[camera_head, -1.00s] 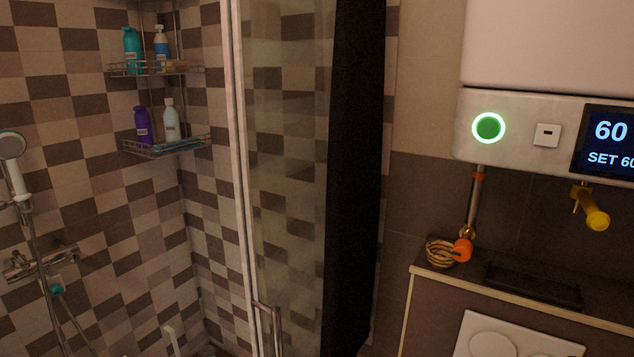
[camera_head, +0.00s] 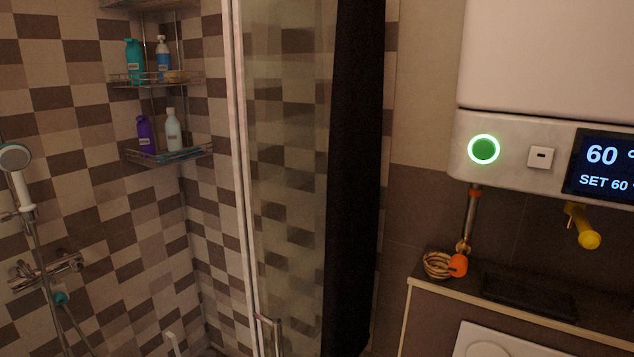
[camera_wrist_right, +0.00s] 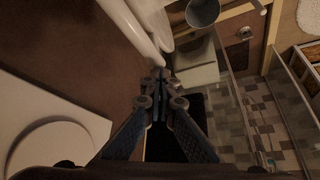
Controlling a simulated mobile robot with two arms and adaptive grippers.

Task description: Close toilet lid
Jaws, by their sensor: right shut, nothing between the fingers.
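My right gripper (camera_wrist_right: 161,78) is shut and empty in the right wrist view. Its fingertips are close to the edge of a white curved piece (camera_wrist_right: 128,28), which looks like the toilet lid or seat. I cannot tell whether they touch. A second white rounded piece (camera_wrist_right: 152,18), likely another part of the toilet, is just to its right. The toilet itself is not in the head view. My left gripper is in neither current view.
A white flush plate (camera_head: 490,342) is at the lower right in the head view, below a ledge (camera_head: 440,285). A grey bin (camera_wrist_right: 203,12) is beyond the gripper. A glass shower screen (camera_head: 285,190) and a water heater (camera_head: 545,155) stand around.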

